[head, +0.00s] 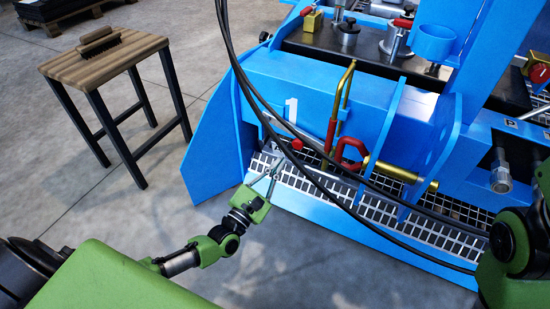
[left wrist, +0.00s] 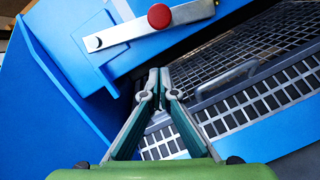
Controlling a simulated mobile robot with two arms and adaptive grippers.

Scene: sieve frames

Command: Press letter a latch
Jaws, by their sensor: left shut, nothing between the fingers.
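A silver lever (left wrist: 190,12) with a round red knob (left wrist: 159,16) is mounted on a blue plate, at the top of the left wrist view. The red knob also shows in the head view (head: 297,144). I cannot read a letter on it, so I cannot tell for certain that it is the letter a latch. My left gripper (left wrist: 160,76) is shut and empty, its fingertips together below the knob in the left wrist view and apart from it. In the head view the left gripper (head: 279,160) is just left of and below the knob. My right gripper is not in view.
A blue machine frame (head: 300,85) with a metal grating (head: 440,232) fills the right. Black cables cross in front. A wooden stool (head: 90,65) holds a brush (head: 100,42). Floor is clear between.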

